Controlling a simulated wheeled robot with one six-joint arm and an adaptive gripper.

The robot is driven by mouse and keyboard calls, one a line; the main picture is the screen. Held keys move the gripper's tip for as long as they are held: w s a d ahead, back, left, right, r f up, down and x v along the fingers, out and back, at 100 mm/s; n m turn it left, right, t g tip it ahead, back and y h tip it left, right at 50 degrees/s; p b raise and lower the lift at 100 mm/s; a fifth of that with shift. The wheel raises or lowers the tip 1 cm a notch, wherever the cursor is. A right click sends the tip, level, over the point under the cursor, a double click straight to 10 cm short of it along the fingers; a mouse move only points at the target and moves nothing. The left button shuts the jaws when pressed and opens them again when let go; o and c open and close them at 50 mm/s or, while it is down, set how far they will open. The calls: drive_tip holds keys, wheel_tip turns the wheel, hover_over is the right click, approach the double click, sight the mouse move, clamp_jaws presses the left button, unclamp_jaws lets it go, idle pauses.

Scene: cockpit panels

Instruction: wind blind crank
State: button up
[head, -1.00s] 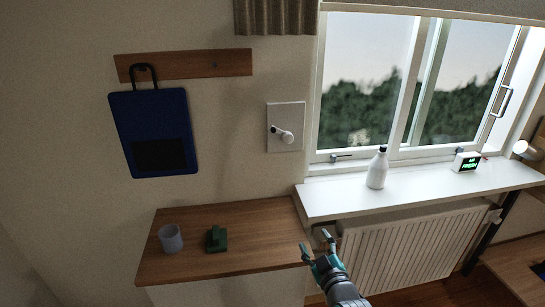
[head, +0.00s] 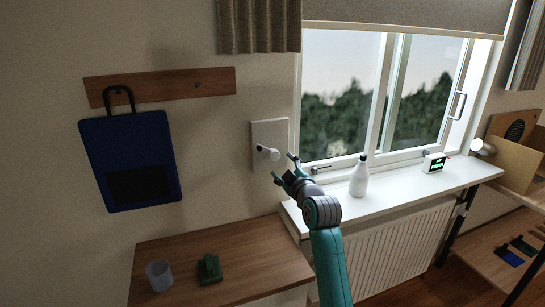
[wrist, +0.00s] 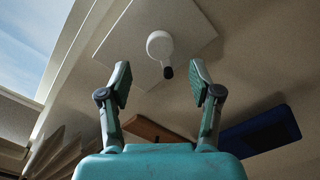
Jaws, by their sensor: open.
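The blind crank (head: 268,153) is a small white arm with a knob on a pale square wall plate (head: 270,132), left of the window. In the wrist view, the crank (wrist: 159,45) shows as a white round hub with a dark-tipped handle. My gripper (head: 284,168) is open and empty, just right of and below the crank in the head view. In the wrist view, the handle lies ahead, roughly between the spread fingers (wrist: 161,80); I see no contact. The blind (head: 400,17) covers the top strip of the window.
A white bottle (head: 359,178) and a small clock (head: 433,163) stand on the sill (head: 400,193). A wooden shelf (head: 235,247) below the plate holds a cup (head: 160,275) and a green object (head: 209,269). A blue board (head: 130,160) hangs from a wall rail at left.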

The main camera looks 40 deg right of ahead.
sight(276, 157)
drive_tip(key=x, duration=0.8)
drive_tip(key=shift+w+d, duration=0.1)
drive_tip(key=shift+w, duration=0.15)
drive_tip(key=c, duration=1.1)
